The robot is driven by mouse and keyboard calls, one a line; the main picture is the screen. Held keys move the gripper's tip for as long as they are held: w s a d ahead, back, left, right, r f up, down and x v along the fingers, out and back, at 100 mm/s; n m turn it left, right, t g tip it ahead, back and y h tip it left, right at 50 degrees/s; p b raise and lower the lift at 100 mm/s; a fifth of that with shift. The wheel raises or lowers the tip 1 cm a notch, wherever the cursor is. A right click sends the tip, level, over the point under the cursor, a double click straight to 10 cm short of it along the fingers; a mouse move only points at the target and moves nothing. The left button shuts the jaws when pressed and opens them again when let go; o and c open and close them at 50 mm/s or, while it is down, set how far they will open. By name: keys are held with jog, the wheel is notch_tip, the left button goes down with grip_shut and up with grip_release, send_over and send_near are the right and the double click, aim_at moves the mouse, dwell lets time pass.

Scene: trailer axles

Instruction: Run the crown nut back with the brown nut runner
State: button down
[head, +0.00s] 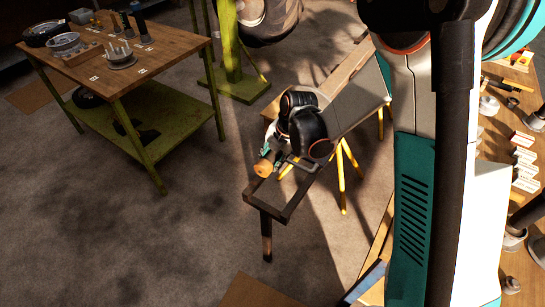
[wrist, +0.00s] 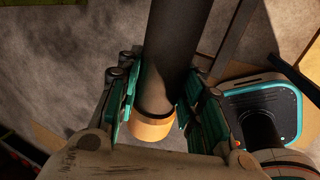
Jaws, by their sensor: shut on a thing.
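My gripper (head: 273,159) is in the middle of the head view, above a narrow low bench. Its teal fingers (wrist: 160,82) are shut on the brown nut runner. In the wrist view the nut runner (wrist: 155,128) shows as a light brown end on a dark round shaft that runs to the top edge. I cannot make out the crown nut in either view.
The green stand (head: 232,60) rises behind the low bench (head: 352,100). A wooden-topped green table (head: 165,58) with trays and small parts stands at the left. Another bench with boxes (head: 524,157) is at the right. Open floor (head: 180,235) lies at lower left.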

jog(key=shift+s+a+b, duration=0.4)
jog(key=shift+s+a, duration=0.1)
jog(key=shift+s, duration=0.05)
dwell(2.0)
